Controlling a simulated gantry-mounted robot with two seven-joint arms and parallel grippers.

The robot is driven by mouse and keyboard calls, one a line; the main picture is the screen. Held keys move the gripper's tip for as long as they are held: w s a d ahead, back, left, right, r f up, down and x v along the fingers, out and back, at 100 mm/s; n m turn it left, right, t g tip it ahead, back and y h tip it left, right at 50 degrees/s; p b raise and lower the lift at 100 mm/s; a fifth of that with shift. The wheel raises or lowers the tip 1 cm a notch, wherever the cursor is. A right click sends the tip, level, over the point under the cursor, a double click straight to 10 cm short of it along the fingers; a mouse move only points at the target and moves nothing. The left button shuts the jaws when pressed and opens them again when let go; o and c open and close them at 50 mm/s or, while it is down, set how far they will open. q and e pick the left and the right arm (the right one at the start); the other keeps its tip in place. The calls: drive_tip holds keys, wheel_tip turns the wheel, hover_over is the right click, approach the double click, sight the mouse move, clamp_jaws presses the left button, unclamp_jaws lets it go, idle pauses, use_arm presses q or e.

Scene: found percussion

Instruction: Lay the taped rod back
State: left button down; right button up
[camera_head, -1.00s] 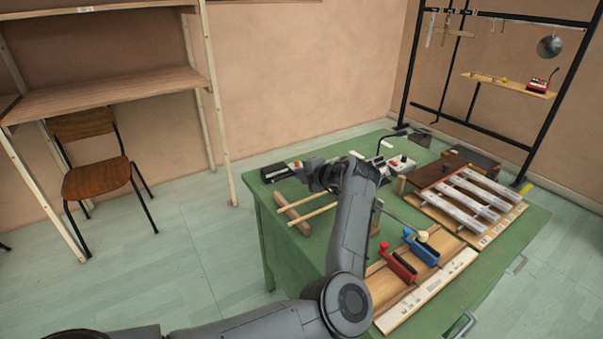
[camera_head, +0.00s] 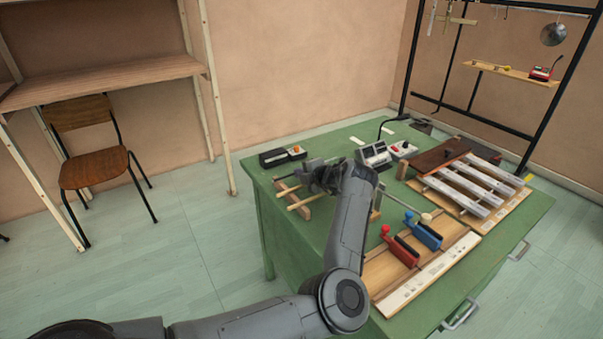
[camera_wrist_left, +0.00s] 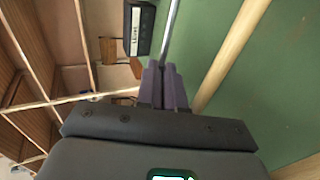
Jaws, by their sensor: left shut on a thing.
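My left gripper (camera_head: 318,178) is low over the far left part of the green table. In the left wrist view its purple-padded fingers (camera_wrist_left: 164,87) are shut on a thin grey rod (camera_wrist_left: 172,22), which sticks out beyond the fingertips. In the head view the rod (camera_head: 285,177) reaches left from the gripper. No tape shows on the visible part; the gripped part is hidden. My right gripper is out of view.
A black box (camera_head: 283,157) sits at the table's far left edge, and a grey device (camera_head: 375,156) right of the gripper. Red and blue handled pieces (camera_head: 400,252) on a board and metal bars (camera_head: 470,188) stand nearer right. Green tabletop shows between them.

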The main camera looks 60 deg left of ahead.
use_arm(q)
drive_tip(key=shift+f, duration=0.3)
idle(0.5)
drive_tip(key=c, duration=1.2)
unclamp_jaws()
drive_tip(key=shift+a, duration=0.15)
drive_tip(key=shift+f, duration=0.2)
drive_tip(key=shift+w+d+r, duration=0.1)
drive_tip(key=shift+d+r, duration=0.25)
drive_tip(key=shift+d, duration=0.25)
drive_tip(key=p+v, duration=0.1)
drive_tip(key=v, duration=0.3)
drive_tip(key=p+v, duration=0.2)
drive_tip(key=v, duration=0.2)
drive_tip(key=shift+r, duration=0.3)
drive_tip(key=shift+d+r, duration=0.4)
drive_tip(key=shift+d, duration=0.25)
